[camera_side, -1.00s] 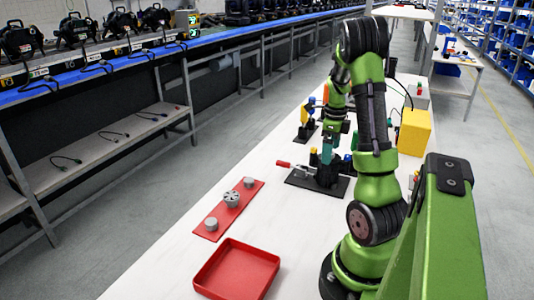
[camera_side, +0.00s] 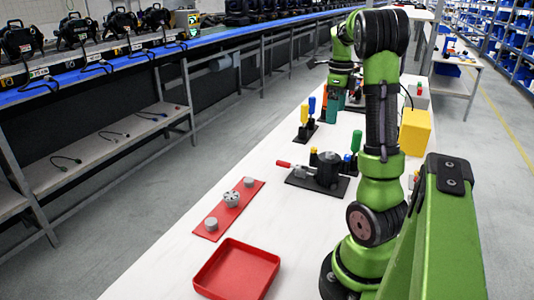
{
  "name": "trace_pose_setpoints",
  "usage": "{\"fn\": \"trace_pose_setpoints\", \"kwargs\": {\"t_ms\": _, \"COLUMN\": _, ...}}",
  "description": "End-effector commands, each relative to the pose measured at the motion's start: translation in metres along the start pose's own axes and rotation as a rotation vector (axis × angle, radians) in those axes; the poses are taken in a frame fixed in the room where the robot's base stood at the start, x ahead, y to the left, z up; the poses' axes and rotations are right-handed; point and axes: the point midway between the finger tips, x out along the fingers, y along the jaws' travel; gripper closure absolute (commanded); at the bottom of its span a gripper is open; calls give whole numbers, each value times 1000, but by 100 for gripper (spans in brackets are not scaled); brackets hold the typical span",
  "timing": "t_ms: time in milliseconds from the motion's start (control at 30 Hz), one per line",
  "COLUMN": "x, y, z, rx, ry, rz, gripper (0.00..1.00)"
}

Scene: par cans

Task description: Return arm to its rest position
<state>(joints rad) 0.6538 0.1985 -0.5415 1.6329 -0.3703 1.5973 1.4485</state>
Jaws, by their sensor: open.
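My green arm is raised over the far part of the white table (camera_side: 150,262).
A red strip (camera_side: 207,226) with several grey round parts lies left of the fixture. An empty red tray (camera_side: 238,268) sits nearest the camera. A yellow box (camera_side: 414,132) stands right of my arm. Yellow- and blue-handled tools (camera_side: 307,112) stand upright beyond the fixture.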

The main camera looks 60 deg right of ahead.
Motion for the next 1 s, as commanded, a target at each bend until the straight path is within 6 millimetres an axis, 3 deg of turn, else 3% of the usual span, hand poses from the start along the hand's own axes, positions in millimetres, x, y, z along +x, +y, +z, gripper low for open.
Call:
{"fn": "trace_pose_setpoints", "kwargs": {"t_ms": 167, "x": 9, "y": -2, "z": 1, "rx": -209, "ry": -2, "rz": -20, "gripper": 0}}
{"fn": "trace_pose_setpoints", "kwargs": {"t_ms": 267, "x": 18, "y": 16, "z": 15, "rx": -497, "ry": -42, "rz": -42, "gripper": 0}}
{"fn": "trace_pose_setpoints", "kwargs": {"t_ms": 367, "x": 19, "y": 58, "z": 47, "rx": -891, "ry": -114, "rz": -102, "gripper": 0}}
{"fn": "trace_pose_setpoints", "kwargs": {"t_ms": 500, "x": 13, "y": 147, "z": 89, "rx": -1509, "ry": -216, "rz": -254, "gripper": 0}}
{"fn": "trace_pose_setpoints", "kwargs": {"t_ms": 600, "x": 8, "y": 220, "z": 103, "rx": -1928, "ry": -270, "rz": -400, "gripper": 0}}
{"fn": "trace_pose_setpoints", "kwargs": {"t_ms": 700, "x": 6, "y": 286, "z": 100, "rx": -2268, "ry": -304, "rz": -556, "gripper": 0}}
{"fn": "trace_pose_setpoints", "kwargs": {"t_ms": 800, "x": 6, "y": 334, "z": 89, "rx": -2490, "ry": -329, "rz": -686, "gripper": 0}}
{"fn": "trace_pose_setpoints", "kwargs": {"t_ms": 900, "x": 5, "y": 364, "z": 76, "rx": -2591, "ry": -359, "rz": -761, "gripper": 0}}
{"fn": "trace_pose_setpoints", "kwargs": {"t_ms": 1000, "x": -1, "y": 379, "z": 70, "rx": -2638, "ry": -381, "rz": -809, "gripper": 0}}
